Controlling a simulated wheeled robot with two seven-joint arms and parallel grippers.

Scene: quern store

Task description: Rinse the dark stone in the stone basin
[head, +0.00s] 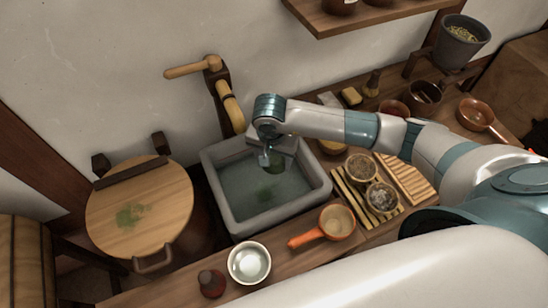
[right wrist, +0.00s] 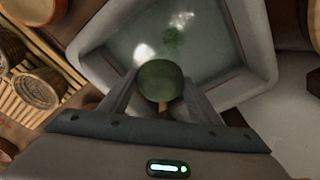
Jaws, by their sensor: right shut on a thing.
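The grey stone basin (head: 288,211) holds water, with a green patch (head: 265,193) low in it. My right gripper (head: 271,157) is over the basin's back half, pointing down. In the right wrist view it is shut on a rounded, dark greenish thing, which looks like the dark stone (right wrist: 160,78). A small tan bit shows below the stone between the fingers. In the head view the stone (head: 273,167) is mostly hidden by the gripper. I cannot tell whether it touches the water. My left gripper is not in view.
A wooden spout (head: 230,103) stands behind the basin. A round wooden board (head: 160,200) with a green smear is at left. A white bowl (head: 249,263), a dark red bottle (head: 212,283) and an orange-handled pan (head: 336,222) stand in front. Slatted trays (head: 405,176) and bowls crowd the right.

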